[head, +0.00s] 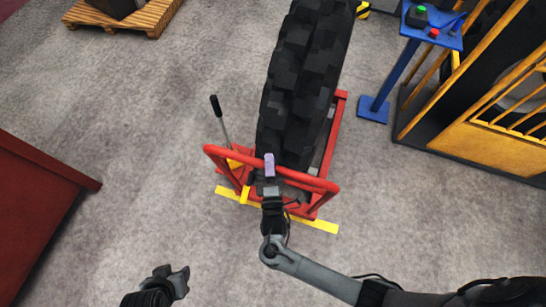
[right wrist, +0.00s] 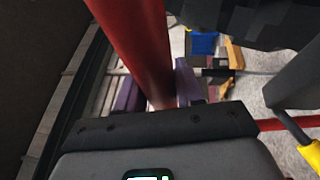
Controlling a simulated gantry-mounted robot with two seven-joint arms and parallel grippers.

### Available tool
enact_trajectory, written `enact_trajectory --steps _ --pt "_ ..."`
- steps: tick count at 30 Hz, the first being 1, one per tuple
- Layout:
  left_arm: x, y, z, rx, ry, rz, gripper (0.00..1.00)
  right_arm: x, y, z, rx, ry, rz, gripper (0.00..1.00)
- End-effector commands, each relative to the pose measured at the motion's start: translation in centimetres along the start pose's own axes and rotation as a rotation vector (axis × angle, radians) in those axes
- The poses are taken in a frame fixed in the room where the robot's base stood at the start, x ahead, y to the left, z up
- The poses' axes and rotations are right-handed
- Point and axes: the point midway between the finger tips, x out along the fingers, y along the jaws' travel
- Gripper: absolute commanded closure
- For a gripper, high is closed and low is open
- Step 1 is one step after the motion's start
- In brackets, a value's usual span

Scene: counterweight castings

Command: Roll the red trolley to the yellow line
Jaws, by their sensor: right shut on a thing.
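The red trolley (head: 332,140) stands in the middle of the head view with a large black tyre upright on it. Its red handle bar (head: 226,153) spans the near end. My right gripper (head: 269,166) is shut on this bar near its middle. In the right wrist view, the bar (right wrist: 138,45) runs between the purple fingertips (right wrist: 157,92). The yellow line (head: 320,226) lies on the floor at the trolley's near end, which overlaps part of it from above. My left gripper (head: 175,277) is low at the left, apart from the trolley; its jaw opening is unclear.
A lever (head: 218,115) with a black grip rises left of the tyre. A dark red block (head: 35,205) stands at the left edge. A blue button stand (head: 375,108) and a yellow-framed rack (head: 500,140) are at right. A wooden pallet (head: 150,17) is at back left. Near floor is clear.

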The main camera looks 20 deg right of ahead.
Motion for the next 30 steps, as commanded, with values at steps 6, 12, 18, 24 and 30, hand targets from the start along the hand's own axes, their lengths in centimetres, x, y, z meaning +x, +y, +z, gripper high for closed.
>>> enact_trajectory --steps 6,12,18,24,30 --pt "0.0 0.0 0.1 -0.001 -0.001 0.001 0.57 0.6 0.2 0.1 0.004 -0.002 0.005 0.43" --pt "0.1 0.0 0.0 0.001 0.000 -0.001 0.57 0.6 0.0 0.3 0.000 -0.005 0.002 0.43" --pt "0.1 -0.2 0.1 0.007 -0.002 -0.005 0.57 -0.1 -0.2 0.5 -0.003 -0.007 -0.001 0.43" --pt "0.3 -0.2 0.2 0.010 -0.002 -0.008 0.57 -3.0 -0.2 0.2 0.001 -0.003 -0.003 0.43" --pt "0.6 -0.2 0.3 0.010 -0.002 -0.008 0.57 -6.6 -0.1 -0.1 0.005 0.000 -0.003 0.43"
